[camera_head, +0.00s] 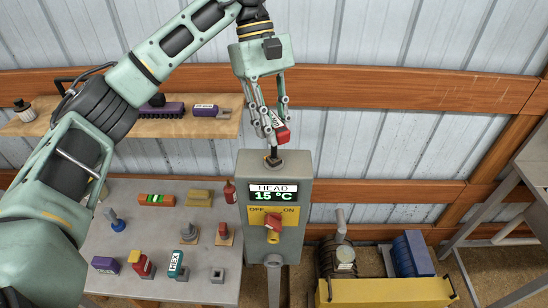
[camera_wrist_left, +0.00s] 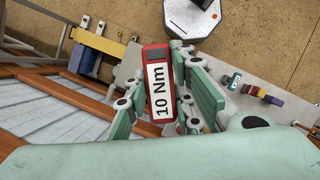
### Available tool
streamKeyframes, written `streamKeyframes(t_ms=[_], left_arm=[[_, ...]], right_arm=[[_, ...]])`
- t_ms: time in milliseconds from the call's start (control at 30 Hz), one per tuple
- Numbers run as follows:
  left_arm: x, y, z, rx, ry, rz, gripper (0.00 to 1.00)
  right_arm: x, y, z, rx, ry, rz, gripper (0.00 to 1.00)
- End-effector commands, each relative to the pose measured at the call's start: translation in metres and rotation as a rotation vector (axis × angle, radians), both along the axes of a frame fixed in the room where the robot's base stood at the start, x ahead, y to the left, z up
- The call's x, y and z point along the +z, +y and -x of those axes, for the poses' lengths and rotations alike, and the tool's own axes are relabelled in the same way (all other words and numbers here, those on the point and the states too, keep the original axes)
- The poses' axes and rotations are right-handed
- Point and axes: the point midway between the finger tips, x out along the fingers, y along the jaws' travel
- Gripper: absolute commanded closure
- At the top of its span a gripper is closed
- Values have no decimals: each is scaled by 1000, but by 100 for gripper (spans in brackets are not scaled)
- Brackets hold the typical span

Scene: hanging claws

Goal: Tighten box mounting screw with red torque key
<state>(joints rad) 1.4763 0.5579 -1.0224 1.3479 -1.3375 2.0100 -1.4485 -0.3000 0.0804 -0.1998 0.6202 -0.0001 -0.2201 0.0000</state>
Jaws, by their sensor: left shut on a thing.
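My left gripper (camera_head: 274,118) points down above the grey control box (camera_head: 252,172) and is shut on the red torque key (camera_head: 283,134). In the left wrist view the key (camera_wrist_left: 158,52) shows its white "10 Nm" label between the fingers. The key is tilted a little in the head view. Just below it, a dark upright piece (camera_head: 273,155) stands on the box top, where the mounting screw would be. I cannot tell whether the key's tip touches it. The box front has a "HEAD 15 °C" display and a red switch (camera_head: 273,221). My right gripper is not in view.
A light table (camera_head: 140,212) with several small tools and blocks stands left of the box. A wooden shelf (camera_head: 165,129) with purple items is on the wall.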

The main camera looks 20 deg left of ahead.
Motion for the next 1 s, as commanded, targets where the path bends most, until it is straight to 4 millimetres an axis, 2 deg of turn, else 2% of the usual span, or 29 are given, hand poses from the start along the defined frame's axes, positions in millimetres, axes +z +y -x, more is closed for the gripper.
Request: streamKeyframes(t_ms=[300,733,1000], left_arm=[[-2,0,1,-99,7,-5,100],[-3,0,1,-127,6,-5,100],[-4,1,1,-319,7,-5,100]], right_arm=[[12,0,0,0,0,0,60],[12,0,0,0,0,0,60],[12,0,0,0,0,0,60]])
